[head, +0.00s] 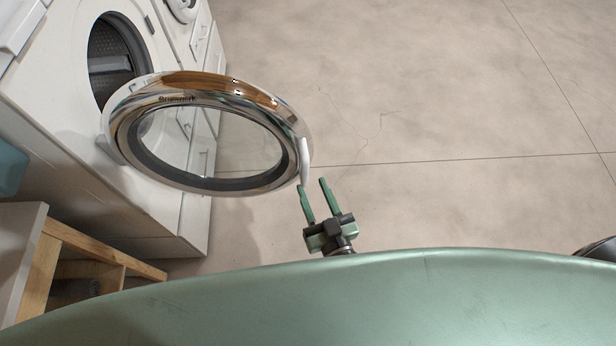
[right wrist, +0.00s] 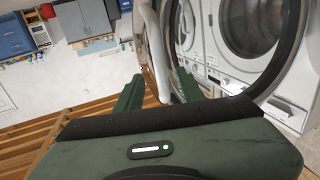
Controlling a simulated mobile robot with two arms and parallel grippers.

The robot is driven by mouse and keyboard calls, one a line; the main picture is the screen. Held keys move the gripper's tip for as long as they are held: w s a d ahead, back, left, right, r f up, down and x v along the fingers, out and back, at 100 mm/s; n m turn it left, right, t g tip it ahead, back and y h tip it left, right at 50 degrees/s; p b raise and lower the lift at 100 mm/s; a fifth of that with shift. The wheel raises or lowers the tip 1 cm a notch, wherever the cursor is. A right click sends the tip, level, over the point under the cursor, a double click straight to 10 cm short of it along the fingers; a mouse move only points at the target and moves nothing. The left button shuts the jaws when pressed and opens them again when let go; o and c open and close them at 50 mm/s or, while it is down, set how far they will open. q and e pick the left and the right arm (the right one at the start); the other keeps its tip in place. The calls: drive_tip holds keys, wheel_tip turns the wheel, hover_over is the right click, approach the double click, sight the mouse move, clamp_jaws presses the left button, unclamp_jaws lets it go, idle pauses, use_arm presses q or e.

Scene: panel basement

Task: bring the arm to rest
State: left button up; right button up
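My right gripper (head: 311,183) is open, with its two green fingers apart and nothing clamped between them. Its fingertips are close to the white handle (head: 305,160) on the rim of the open washer door. In the right wrist view the handle (right wrist: 152,48) shows in the gap between the fingers (right wrist: 159,74). I cannot tell whether it lies between the tips or just beyond them. The round chrome door (head: 130,103) stands swung out from the white washing machine (head: 55,75). My left gripper is in neither view.
The washer's dark drum opening (head: 108,50) is uncovered. A wooden shelf unit (head: 95,262) stands at the lower left. Grey floor (head: 450,110) is clear to the right of the door. In the wrist view, wooden slats (right wrist: 25,140) and blue-grey cabinets (right wrist: 85,20) show.

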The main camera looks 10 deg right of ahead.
drive_tip(key=shift+s+d, duration=0.2)
drive_tip(key=shift+s, duration=0.8)
drive_tip(key=s+d+f+g+b, duration=0.1)
drive_tip(key=s+f+g, duration=0.2)
drive_tip(key=f, duration=0.7)
drive_tip(key=s+d+f+n+g, duration=0.1)
drive_tip(key=s+d+f+g, duration=0.2)
drive_tip(key=f, duration=0.7)
drive_tip(key=s+f+g+b, duration=0.1)
drive_tip(key=s+f+g, duration=0.25)
drive_tip(key=f, duration=0.65)
drive_tip(key=s+d+f+g+h, duration=0.1)
drive_tip(key=s+d+f+g, duration=0.2)
drive_tip(key=s+d+f, duration=0.3)
drive_tip(key=s+d+f+g+h+b, duration=0.1)
drive_tip(key=s+d+f+g, duration=0.3)
drive_tip(key=s+f, duration=0.5)
drive_tip(key=s+d+h, duration=0.1)
drive_tip(key=s+d, duration=0.1)
drive_tip(key=s, duration=0.2)
drive_tip(key=shift+s+d+m, duration=0.25)
drive_tip(key=shift+s+m, duration=0.05)
